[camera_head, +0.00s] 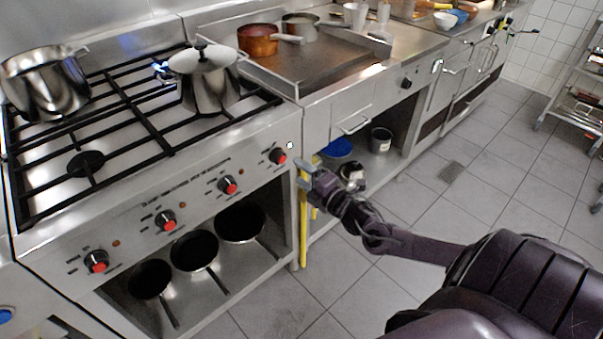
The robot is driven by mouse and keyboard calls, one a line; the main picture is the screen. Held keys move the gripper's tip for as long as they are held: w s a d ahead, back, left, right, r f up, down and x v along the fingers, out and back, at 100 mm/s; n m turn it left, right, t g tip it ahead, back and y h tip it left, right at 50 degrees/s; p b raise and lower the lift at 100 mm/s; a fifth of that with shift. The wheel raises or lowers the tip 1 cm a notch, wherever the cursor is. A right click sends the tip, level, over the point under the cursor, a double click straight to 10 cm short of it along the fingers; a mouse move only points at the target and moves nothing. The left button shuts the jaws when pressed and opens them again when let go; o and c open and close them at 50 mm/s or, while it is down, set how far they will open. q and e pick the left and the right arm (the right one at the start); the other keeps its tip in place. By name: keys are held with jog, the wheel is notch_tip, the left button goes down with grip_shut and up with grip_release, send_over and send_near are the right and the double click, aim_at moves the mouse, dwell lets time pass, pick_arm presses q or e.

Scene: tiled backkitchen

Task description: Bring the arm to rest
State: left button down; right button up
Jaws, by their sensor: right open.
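My right arm (425,249) comes in from the lower right and reaches toward the front of the stove. My right gripper (303,174) is at the stove's right front corner, just right of the rightmost red knob (278,157). It is open, and I see nothing between its fingers. I cannot tell whether it touches the stove front. My left gripper is not in view.
The stove (130,120) bears a large pot (45,85) and a lidded pot (207,88). Pans (241,222) sit on the shelf below. A copper pot (258,42) stands on the griddle. A rack (580,105) stands far right. The tiled floor (480,170) between is clear.

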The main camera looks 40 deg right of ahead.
jog(key=s+d+f+m+g+h+p, duration=0.15)
jog(key=s+f+m+g, duration=0.45)
jog(key=f, duration=0.7)
jog(key=s+d+f+m+g+h+p, duration=0.1)
jog(key=s+d+f+m+g+h, duration=0.2)
jog(key=s+f, duration=0.8)
jog(key=s+a+f+m+g+p, duration=0.1)
jog(key=s+a+f+m+g, duration=0.1)
jog(key=s+a+f, duration=0.4)
jog(key=s+a+f+m+g+p, duration=0.1)
jog(key=s+a+f+m, duration=0.15)
jog(key=s+f, duration=0.4)
jog(key=s+a+f+m+g+y, duration=0.1)
jog(key=s+a+f+m+g, duration=0.1)
jog(key=s+a, duration=0.4)
jog(key=s+a+f+m+g+y, duration=0.2)
jog(key=s+a+f, duration=0.3)
jog(key=s, duration=0.3)
jog(key=shift+s+a+f+g+p, duration=0.2)
jog(key=shift+s+a+g+p, duration=0.15)
jog(key=shift+a+g+p, duration=0.25)
